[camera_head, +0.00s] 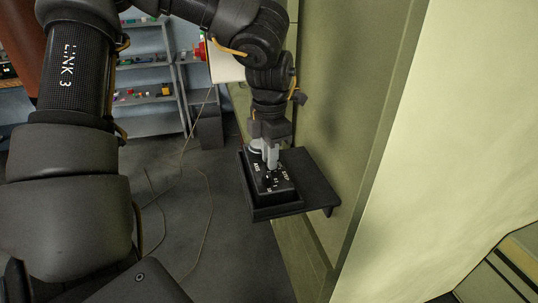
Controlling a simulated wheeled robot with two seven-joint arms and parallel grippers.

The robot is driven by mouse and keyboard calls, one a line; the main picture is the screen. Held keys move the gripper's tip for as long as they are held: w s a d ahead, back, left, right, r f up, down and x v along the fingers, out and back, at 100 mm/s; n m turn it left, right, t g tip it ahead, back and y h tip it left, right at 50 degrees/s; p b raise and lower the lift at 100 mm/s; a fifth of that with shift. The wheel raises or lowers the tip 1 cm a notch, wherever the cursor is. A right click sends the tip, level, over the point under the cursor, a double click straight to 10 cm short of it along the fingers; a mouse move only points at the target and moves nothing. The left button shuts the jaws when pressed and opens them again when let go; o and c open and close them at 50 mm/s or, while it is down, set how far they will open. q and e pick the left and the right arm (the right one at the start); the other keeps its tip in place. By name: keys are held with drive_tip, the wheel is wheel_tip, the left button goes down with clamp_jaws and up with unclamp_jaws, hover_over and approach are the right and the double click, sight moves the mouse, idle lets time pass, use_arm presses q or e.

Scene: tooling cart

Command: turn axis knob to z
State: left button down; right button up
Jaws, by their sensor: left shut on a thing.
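A small black control box (286,191) with white markings sits on a dark shelf (318,187) fixed to the side of a green panel. My left gripper (271,164) points down onto the box, its grey fingers shut at the top of it. The axis knob is mostly hidden by the fingers, and I cannot read which letter it points to. A dark round part shows on the box just below the fingertips. My right gripper is not in view.
The green panel (340,90) rises close to the right of the shelf. Shelving (150,95) with small coloured items stands at the back left. A dark bin (208,130) stands on the floor near it. Thin cables lie on the open grey floor.

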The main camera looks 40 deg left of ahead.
use_arm(q)
drive_tip(key=m, duration=0.3)
drive_tip(key=shift+m, duration=0.4)
drive_tip(key=shift+w+m+p, duration=0.1)
drive_tip(key=shift+m+p, duration=0.2)
drive_tip(key=shift+m, duration=1.7)
drive_tip(key=c, duration=1.3)
unclamp_jaws()
drive_tip(key=shift+w, duration=0.1)
drive_tip(key=shift+r, duration=0.1)
